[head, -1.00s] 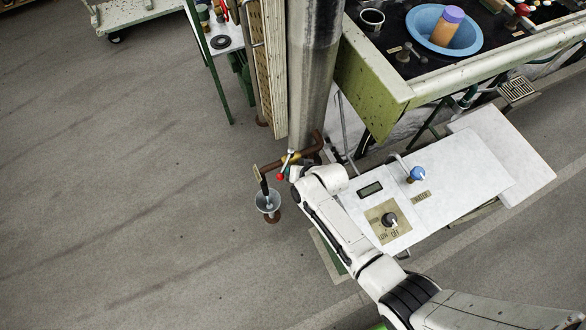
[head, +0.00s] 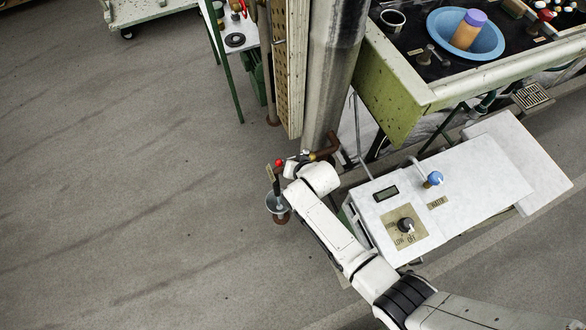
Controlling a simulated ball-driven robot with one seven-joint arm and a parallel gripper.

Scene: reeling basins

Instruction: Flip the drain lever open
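The drain lever (head: 280,163) shows a small red end beside a brown pipe (head: 326,147) at the foot of the steel column. The red end points left, above the pipe's outlet. A brass-coloured valve part (head: 312,156) sits behind it. A grey bucket (head: 278,203) stands on the floor below the outlet. My gripper (head: 291,168) is at the lever, just right of its red end. My own white wrist hides most of the gripper and part of the lever. I cannot tell whether its fingers are open or shut, or touching the lever.
A white-topped bench (head: 470,182) with a blue knob (head: 433,179) and a black dial (head: 405,225) stands right of my arm. A green-sided basin table (head: 400,95) is behind it. A wooden perforated panel (head: 290,70) stands left of the column. The floor at left is clear.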

